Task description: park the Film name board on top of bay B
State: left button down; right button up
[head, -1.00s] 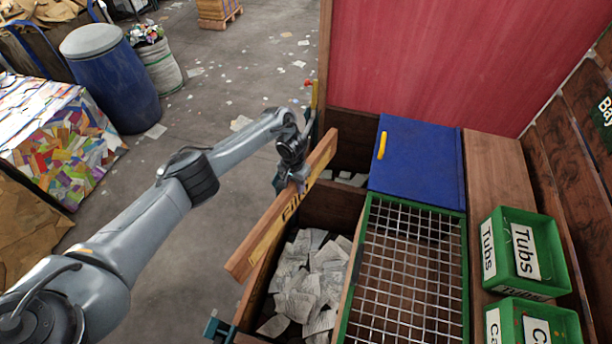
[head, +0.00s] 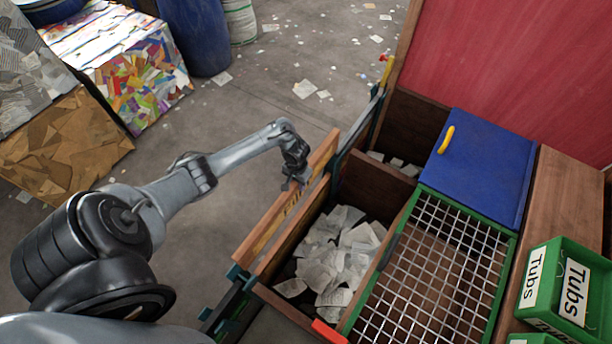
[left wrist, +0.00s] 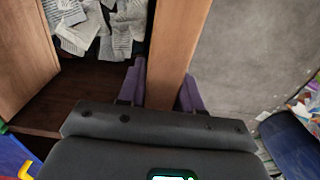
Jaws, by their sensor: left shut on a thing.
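The Film name board (head: 285,215) is a long wooden plank with a yellow label, its lettering hard to read now. It stands on edge along the outer side of the bay holding white papers (head: 338,250). My left gripper (head: 296,181) is shut on its upper edge, nearer the far end. In the left wrist view the board (left wrist: 180,35) runs between the purple fingers of my left gripper (left wrist: 163,90). Whether the board rests on the teal brackets (head: 240,275) or hangs just above them, I cannot tell. No bay letter is readable. My right gripper is not in view.
A green-framed wire grid (head: 435,270) and a blue lid with a yellow handle (head: 485,165) lie right of the bay. Green Tubs bins (head: 565,290) stand at far right. Bales (head: 70,145) and a blue barrel (head: 195,35) stand left, with open floor between.

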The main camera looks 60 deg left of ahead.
pick_arm(q)
jog(key=shift+s+f, duration=0.15)
jog(key=shift+f, duration=0.2)
jog(key=shift+f+b, duration=0.45)
jog(key=shift+b, duration=0.35)
jog(key=shift+r, duration=0.2)
jog(key=shift+r+p, duration=0.1)
jog(key=shift+p, duration=0.35)
jog(key=shift+s, duration=0.1)
jog(key=shift+p, duration=0.6)
